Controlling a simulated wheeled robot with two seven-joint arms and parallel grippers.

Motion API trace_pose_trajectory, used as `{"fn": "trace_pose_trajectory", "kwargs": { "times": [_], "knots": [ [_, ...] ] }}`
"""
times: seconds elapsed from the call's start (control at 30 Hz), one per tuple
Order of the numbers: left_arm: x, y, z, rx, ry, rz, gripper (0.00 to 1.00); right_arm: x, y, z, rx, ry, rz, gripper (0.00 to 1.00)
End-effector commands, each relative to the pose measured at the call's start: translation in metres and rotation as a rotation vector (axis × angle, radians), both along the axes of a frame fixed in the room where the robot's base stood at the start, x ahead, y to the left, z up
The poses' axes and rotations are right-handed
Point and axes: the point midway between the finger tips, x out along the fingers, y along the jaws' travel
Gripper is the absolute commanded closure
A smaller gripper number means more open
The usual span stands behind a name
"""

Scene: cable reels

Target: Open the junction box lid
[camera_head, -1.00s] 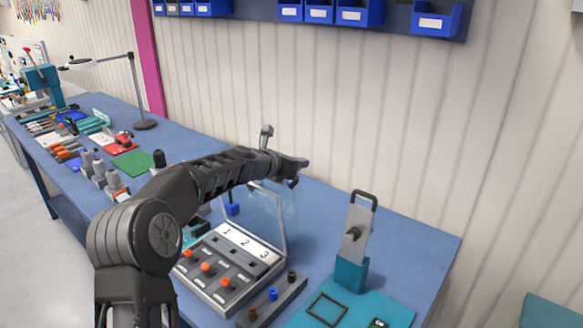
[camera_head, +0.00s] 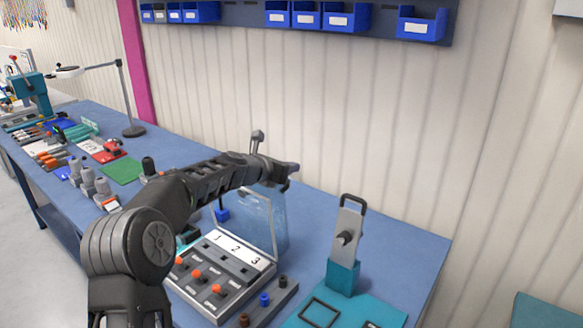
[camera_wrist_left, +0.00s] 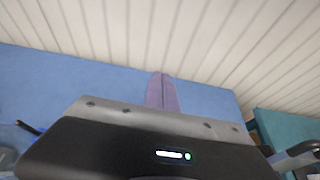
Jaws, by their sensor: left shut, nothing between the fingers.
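The junction box (camera_head: 222,268) is a grey case on the bench with slots marked 1, 2, 3 and several orange knobs. Its clear lid (camera_head: 262,222) stands raised, roughly upright, along the box's back edge, so the top of the box is uncovered. My left gripper (camera_head: 292,170) is above and behind the raised lid, pointing right. In the left wrist view its purple fingers (camera_wrist_left: 162,92) are together with nothing between them. I cannot tell whether my arm touches the lid. My right gripper is not in view.
A teal stand with a grey plate and black handle (camera_head: 347,240) is right of the box. A strip with several coloured plugs (camera_head: 265,299) lies in front. Tools and a lamp (camera_head: 130,128) fill the bench's left. Blue bins (camera_head: 420,27) hang on the wall.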

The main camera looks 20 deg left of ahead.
Motion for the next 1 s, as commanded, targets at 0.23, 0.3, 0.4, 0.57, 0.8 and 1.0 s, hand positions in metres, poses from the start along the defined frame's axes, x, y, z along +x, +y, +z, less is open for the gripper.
{"fn": "trace_pose_trajectory", "kwargs": {
  "times": [0.23, 0.3, 0.4, 0.57, 0.8, 1.0],
  "knots": [
    [-0.004, 0.001, -0.028, 0.005, 0.04, -0.003, 1.0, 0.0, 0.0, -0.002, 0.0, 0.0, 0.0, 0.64],
    [-0.004, 0.001, -0.028, 0.005, 0.04, -0.003, 1.0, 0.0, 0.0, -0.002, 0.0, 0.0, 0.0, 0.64],
    [-0.004, 0.001, -0.028, 0.005, 0.04, -0.003, 1.0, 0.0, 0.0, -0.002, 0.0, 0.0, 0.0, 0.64],
    [-0.004, 0.002, -0.028, 0.005, 0.04, -0.003, 1.0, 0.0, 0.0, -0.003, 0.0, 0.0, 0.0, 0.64],
    [-0.021, 0.007, -0.017, 0.006, 0.032, 0.0, 1.0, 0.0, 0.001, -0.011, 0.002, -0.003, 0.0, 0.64],
    [-0.049, 0.014, 0.005, 0.005, 0.017, 0.001, 1.0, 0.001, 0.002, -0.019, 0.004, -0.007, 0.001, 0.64]
  ]
}}
